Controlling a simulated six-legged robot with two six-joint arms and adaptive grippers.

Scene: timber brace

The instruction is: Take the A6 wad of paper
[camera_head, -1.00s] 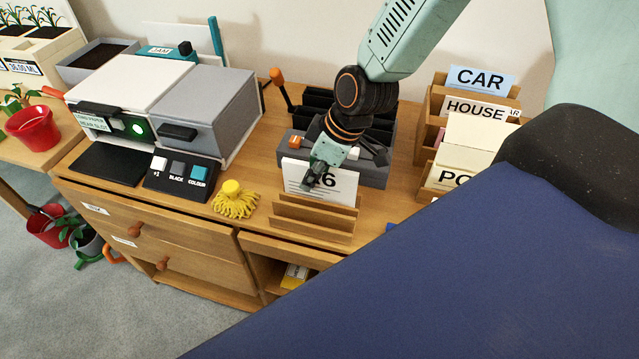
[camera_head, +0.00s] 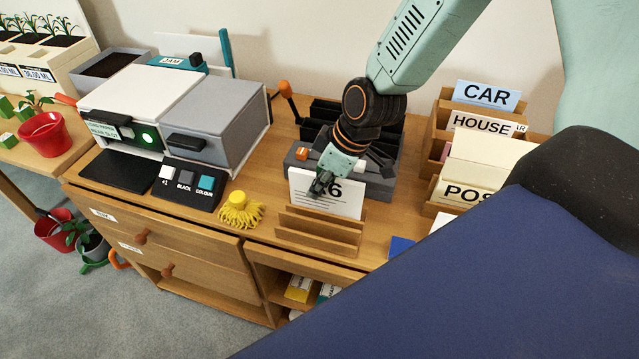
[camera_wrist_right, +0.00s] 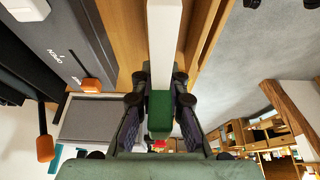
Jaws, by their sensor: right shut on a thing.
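The A6 wad of paper (camera_head: 345,201) is a white upright block with a large black "A6", its first letter partly covered by my gripper. It stands at the back of a low slotted wooden rack (camera_head: 318,238); the rack hides its lower edge, so I cannot tell whether it touches the rack. In the right wrist view, the wad's white edge (camera_wrist_right: 164,45) runs between the two fingers (camera_wrist_right: 160,105). My left gripper is not in view.
A grey desk device (camera_head: 300,160) with dark trays stands close behind the wad. Left are a yellow tassel (camera_head: 240,212) and a printer-like machine (camera_head: 215,115) with a button panel (camera_head: 185,183). Wooden card holders (camera_head: 437,140) with CAR and HOUSE cards stand right.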

